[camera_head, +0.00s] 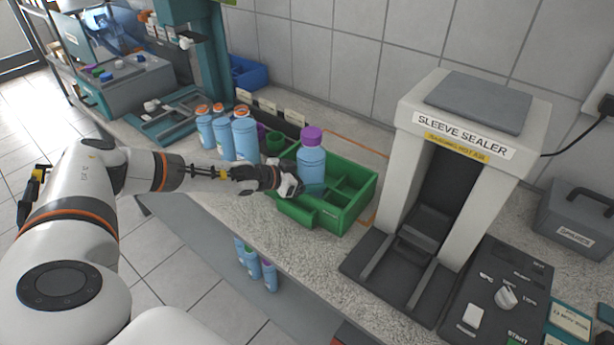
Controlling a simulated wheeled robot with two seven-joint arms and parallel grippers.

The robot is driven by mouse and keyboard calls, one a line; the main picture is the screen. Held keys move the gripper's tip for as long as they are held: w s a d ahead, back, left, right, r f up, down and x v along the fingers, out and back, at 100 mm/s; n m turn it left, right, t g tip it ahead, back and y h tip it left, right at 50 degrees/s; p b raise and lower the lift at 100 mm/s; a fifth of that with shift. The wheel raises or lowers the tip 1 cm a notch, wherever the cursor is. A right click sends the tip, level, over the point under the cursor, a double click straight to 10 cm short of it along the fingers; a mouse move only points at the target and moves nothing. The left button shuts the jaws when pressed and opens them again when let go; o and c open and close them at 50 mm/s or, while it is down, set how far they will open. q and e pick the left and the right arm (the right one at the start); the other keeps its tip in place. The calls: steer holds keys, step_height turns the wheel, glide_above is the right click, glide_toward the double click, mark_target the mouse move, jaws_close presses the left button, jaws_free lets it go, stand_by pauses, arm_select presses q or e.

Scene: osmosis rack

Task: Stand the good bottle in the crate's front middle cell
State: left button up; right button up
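A blue bottle with a purple cap (312,164) is upright over the left part of the green crate (357,208). Nearly its full height shows, so it seems held up rather than sunk in a cell. My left gripper (291,184) reaches in from the left at the bottle's lower side and appears shut on it. The fingertips are partly hidden. The crate has divider walls, and the cells to the right of the bottle look empty. The cells under and behind the bottle are hidden. My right gripper is not in view.
Several blue bottles with orange caps (245,136) stand left of the crate, close to my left forearm. A sleeve sealer (406,160) stands right of the crate. More bottles (270,275) show below the counter edge. Some bare counter (283,242) lies in front.

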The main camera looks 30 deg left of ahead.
arm_select(q)
steer(key=shift+o, duration=0.4)
steer(key=shift+r, duration=0.1)
steer(key=shift+s+r, duration=0.1)
steer(key=shift+r, duration=0.05)
steer(key=v, duration=1.1)
steer(key=shift+s+a+b, duration=0.2)
steer(key=shift+s+b, duration=0.15)
steer(key=shift+b, duration=0.1)
